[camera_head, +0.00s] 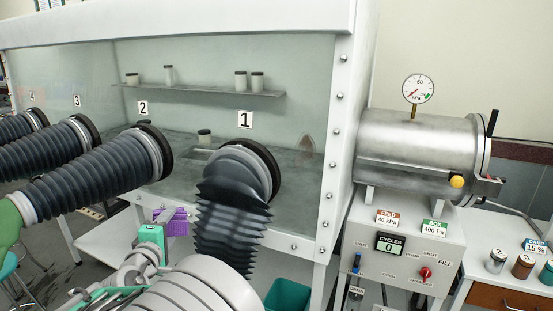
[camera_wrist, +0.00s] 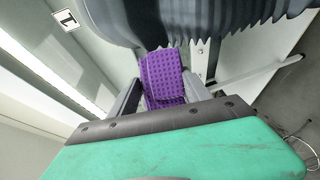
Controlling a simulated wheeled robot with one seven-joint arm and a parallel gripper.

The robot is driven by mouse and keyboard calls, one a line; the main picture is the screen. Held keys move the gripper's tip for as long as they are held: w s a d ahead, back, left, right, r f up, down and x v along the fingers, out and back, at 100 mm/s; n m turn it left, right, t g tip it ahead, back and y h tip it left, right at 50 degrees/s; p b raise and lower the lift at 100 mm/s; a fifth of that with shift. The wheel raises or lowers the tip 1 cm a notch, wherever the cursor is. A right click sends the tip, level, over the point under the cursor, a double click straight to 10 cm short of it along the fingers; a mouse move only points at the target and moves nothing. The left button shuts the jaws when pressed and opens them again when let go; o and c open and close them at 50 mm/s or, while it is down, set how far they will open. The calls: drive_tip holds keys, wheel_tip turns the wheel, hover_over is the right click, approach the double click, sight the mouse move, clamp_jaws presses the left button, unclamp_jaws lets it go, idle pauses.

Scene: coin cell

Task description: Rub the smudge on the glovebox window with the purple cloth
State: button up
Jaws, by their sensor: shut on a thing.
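The glovebox window (camera_head: 225,62) is the large clear pane at the left and middle of the head view. A brownish oval smudge (camera_head: 306,146) shows on its right part, right of the glove port marked 1. The purple cloth (camera_head: 176,221) is low in front of the glovebox, between the port 2 and port 1 glove sleeves. In the wrist view the purple cloth (camera_wrist: 163,78), with a dotted texture, is between the fingers of my gripper (camera_wrist: 160,98). My gripper is shut on it. The cloth is apart from the smudge, which the wrist view does not show.
The black glove sleeve (camera_head: 228,220) of port 1 hangs between my gripper and the smudge side. Another sleeve (camera_head: 95,182) sticks out at the left. A steel antechamber (camera_head: 420,150) and its control box (camera_head: 405,245) stand at the right. A teal bin (camera_head: 287,296) is below.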

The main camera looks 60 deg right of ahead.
drive_tip(key=s+d+r+m+g+h, duration=0.1)
drive_tip(key=s+d+r+m+g, duration=0.6)
drive_tip(key=s+d, duration=0.6)
drive_tip(key=s+d+r+m+g+h, duration=0.1)
drive_tip(key=s+d+r+m+g, duration=0.3)
drive_tip(key=s+d+r, duration=0.65)
drive_tip(key=shift+n+g, duration=0.5)
drive_tip(key=shift+g, duration=0.2)
drive_tip(key=shift+w+f+p+x, duration=0.2)
drive_tip(key=shift+w+p+x, duration=0.05)
drive_tip(key=shift+x, duration=1.15)
drive_tip(key=shift+w+f+p+x, duration=0.2)
drive_tip(key=shift+f+x, duration=0.05)
drive_tip(key=shift+x, duration=1.15)
drive_tip(key=shift+w+f+p+x, duration=0.2)
drive_tip(key=shift+w+p+x, duration=0.05)
drive_tip(key=shift+x, duration=1.2)
drive_tip(key=shift+w+d+p, duration=0.15)
drive_tip(key=shift+d+p, duration=0.35)
drive_tip(key=shift+d, duration=0.2)
drive_tip(key=shift+w, duration=0.1)
